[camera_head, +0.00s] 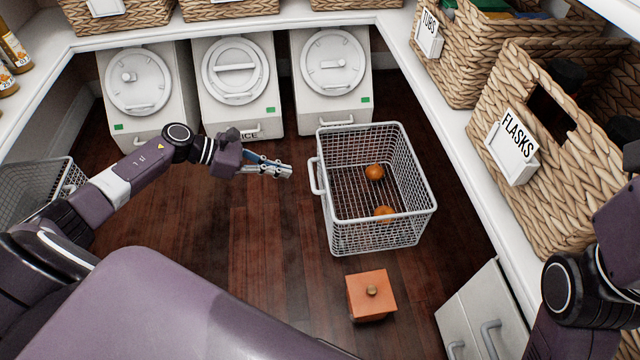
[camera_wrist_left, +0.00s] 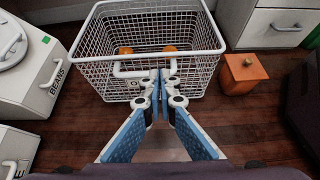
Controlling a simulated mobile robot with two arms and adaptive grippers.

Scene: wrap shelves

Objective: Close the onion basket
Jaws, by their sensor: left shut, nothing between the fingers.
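The onion basket (camera_head: 375,185) is a white wire basket standing on the wooden floor right of centre in the head view. Two orange-brown onions (camera_head: 374,172) lie inside it. Its handle (camera_head: 317,176) is on the side facing my left gripper. My left gripper (camera_head: 288,171) is shut and empty, a little left of the handle. In the left wrist view the fingertips (camera_wrist_left: 161,76) overlap the handle (camera_wrist_left: 145,68) in the picture; I cannot tell if they touch. The basket (camera_wrist_left: 150,35) is just beyond them. My right arm shows at the right edge; its gripper is not visible.
An orange box with a knob (camera_head: 370,295) stands on the floor before the basket. White lidded bins (camera_head: 235,85) line the back. Another wire basket (camera_head: 35,185) is at left. Wicker baskets (camera_head: 550,150) sit on the right shelf. The floor left of the basket is clear.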

